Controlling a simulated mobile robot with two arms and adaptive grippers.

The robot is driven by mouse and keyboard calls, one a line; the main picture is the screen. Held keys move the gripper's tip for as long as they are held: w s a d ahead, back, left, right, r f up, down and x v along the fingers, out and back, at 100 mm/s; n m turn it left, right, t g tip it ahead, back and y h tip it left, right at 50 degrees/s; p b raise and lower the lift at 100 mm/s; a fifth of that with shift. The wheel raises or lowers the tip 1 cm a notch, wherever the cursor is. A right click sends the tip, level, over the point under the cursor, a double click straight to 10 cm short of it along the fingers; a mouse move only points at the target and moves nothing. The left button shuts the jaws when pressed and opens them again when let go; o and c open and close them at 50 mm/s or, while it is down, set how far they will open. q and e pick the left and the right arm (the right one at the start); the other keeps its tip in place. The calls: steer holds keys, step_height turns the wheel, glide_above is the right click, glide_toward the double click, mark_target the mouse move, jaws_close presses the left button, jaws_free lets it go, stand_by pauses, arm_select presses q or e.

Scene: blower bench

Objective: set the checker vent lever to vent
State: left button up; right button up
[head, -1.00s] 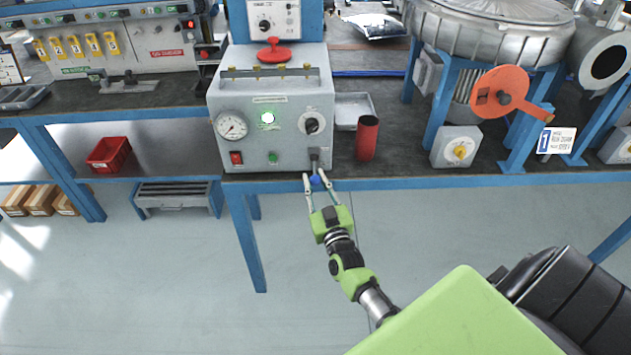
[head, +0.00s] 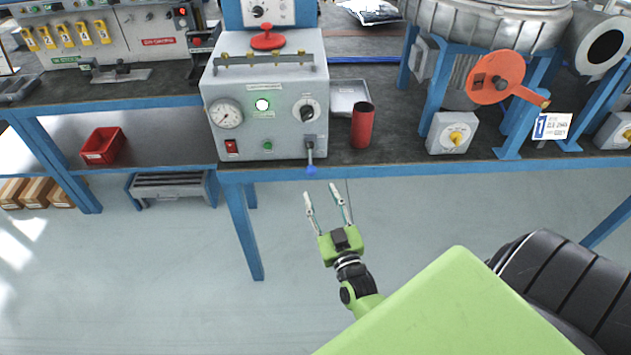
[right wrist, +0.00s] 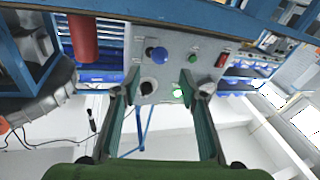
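The checker (head: 267,105) is a grey box on the bench with a gauge, a lit green lamp and a round black knob. Its lever (head: 310,156) is at the lower right of the front and has a blue tip; it points down and out past the bench edge. The blue tip also shows face-on in the right wrist view (right wrist: 157,55). My right gripper (head: 322,190) is open and empty, below and in front of the blue tip, apart from it. Its two fingers also show spread in the right wrist view (right wrist: 159,84). My left gripper is not in view. Lever markings are too small to read.
A red cylinder (head: 362,126) and a grey tray (head: 349,97) stand right of the checker. A large metal blower housing (head: 485,25) with an orange disc handle (head: 496,78) is at the right. The bench's blue front edge (head: 420,172) runs below. The floor space before it is clear.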

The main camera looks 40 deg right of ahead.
steer(key=shift+v, duration=1.25)
steer(key=s+a+f+n+g+y, duration=0.1)
steer(key=s+a+f+g+y, duration=0.2)
steer(key=f, duration=0.8)
steer(key=s+a+f+n+g+y, duration=0.1)
steer(key=s+a+f+g, duration=0.25)
steer(key=s+f, duration=0.45)
steer(key=s+a+f+n+g+y, duration=0.1)
steer(key=s+a+f+g+y, duration=0.2)
steer(key=f, duration=1)
steer(key=s+f+g, duration=0.4)
steer(key=s+f, duration=0.3)
steer(key=s, duration=0.6)
steer(key=s+f+n+g+h, duration=0.1)
steer(key=s+f+g, duration=0.3)
steer(key=s, duration=1)
step_height(320, 180, down, 3)
steer(key=shift+a+f, duration=0.1)
steer(key=shift+a, duration=0.4)
